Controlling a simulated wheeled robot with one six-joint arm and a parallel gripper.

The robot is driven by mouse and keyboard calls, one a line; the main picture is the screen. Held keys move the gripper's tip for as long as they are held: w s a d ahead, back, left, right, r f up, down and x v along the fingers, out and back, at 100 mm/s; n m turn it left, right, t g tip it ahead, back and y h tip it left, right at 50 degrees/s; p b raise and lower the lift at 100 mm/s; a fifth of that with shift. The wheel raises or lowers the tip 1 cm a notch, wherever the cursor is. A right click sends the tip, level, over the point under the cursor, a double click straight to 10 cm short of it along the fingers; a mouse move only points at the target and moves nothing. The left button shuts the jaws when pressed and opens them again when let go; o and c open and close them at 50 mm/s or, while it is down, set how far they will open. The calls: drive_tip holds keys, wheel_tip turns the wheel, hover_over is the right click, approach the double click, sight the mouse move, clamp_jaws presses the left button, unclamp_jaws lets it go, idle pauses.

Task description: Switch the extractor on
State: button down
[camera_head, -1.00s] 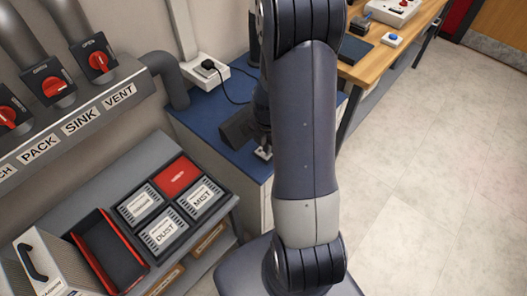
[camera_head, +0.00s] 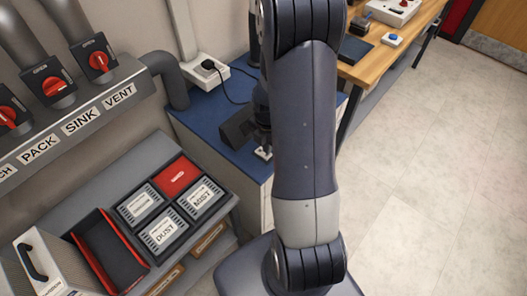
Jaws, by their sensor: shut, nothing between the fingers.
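My gripper (camera_head: 240,128) is low over the blue top (camera_head: 203,112) of a grey cabinet, partly hidden behind my own arm. Its fingers look shut and hold nothing visible. A small pale switch-like piece (camera_head: 264,153) shows at the cabinet's front edge, just right of and below the gripper. I cannot tell whether they touch, or how the piece is set. No part is clearly labelled as the extractor. Grey ducts with red rotary handles (camera_head: 54,86) stand at upper left, above labels including PACK, SINK and VENT.
A white box with a black plug and cord (camera_head: 209,69) sits at the cabinet's back. A grey shelf (camera_head: 152,160) at lower left holds a tray of filters, DUST (camera_head: 163,234) and MIST (camera_head: 203,198). A wooden bench (camera_head: 373,68) stands behind. The floor at right is clear.

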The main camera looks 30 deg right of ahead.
drive_tip(key=shift+f+b, duration=0.8)
drive_tip(key=shift+f, duration=0.15)
idle(0.7)
drive_tip(key=shift+r, duration=0.1)
drive_tip(key=shift+r+p, duration=2.55)
drive_tip(key=shift+r, duration=0.95)
drive_tip(key=shift+f, duration=0.15)
wheel_tip(320, 180, down, 7)
drive_tip(key=b, duration=0.5)
